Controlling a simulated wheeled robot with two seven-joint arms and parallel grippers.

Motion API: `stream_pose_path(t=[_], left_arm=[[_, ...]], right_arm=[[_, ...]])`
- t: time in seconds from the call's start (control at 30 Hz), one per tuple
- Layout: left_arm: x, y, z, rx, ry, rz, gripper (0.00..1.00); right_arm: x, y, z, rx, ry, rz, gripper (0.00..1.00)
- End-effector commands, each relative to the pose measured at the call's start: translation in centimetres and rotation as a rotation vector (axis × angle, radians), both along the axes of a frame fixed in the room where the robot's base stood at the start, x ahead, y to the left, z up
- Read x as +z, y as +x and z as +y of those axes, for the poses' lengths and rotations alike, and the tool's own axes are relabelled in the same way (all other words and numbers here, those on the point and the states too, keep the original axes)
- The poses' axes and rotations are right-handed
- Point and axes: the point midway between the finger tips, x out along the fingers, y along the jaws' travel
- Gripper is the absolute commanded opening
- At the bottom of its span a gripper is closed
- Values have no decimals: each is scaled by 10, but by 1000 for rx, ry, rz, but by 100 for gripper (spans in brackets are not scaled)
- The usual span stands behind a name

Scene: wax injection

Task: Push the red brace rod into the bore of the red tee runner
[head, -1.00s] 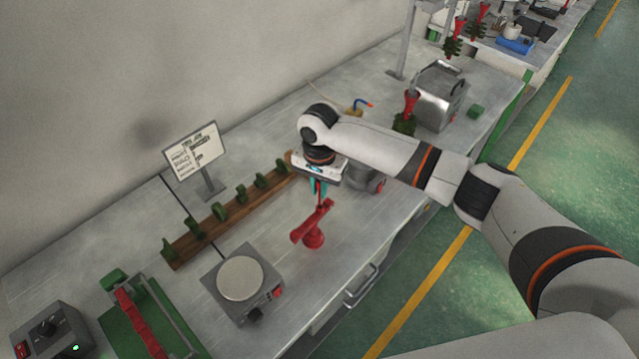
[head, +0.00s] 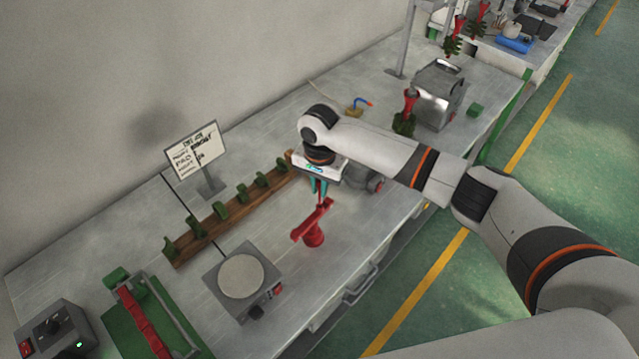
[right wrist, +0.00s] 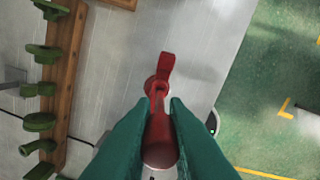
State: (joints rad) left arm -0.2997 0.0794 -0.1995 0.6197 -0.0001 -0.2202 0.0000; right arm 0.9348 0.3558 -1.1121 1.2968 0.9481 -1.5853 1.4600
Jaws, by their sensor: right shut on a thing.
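The red tee runner (head: 313,236) stands on the steel bench, its bar slanting across the top of a round red base. My right gripper (head: 320,190) is directly above it, fingers pointing down. Its teal fingers are shut on the red brace rod (head: 321,200), a thin red piece reaching down to the runner's top. In the right wrist view the rod (right wrist: 159,135) lies between the two fingers (right wrist: 160,122), and the runner's bar (right wrist: 167,66) shows beyond it. I cannot tell whether the rod's tip is inside the bore. My left gripper is not in view.
A wooden rack (head: 232,213) with several green pieces runs behind the runner. A round-plated scale (head: 242,277) stands to the left. A green fixture (head: 150,315) is at the lower left, and a grey metal box (head: 440,95) is at the back right.

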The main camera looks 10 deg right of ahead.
Motion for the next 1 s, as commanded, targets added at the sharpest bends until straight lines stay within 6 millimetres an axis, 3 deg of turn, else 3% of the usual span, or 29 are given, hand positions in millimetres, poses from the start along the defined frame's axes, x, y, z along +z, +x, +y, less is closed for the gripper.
stream_pose_path(t=[1.0], left_arm=[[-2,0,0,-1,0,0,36]], right_arm=[[-18,0,0,1,0,0,0]])
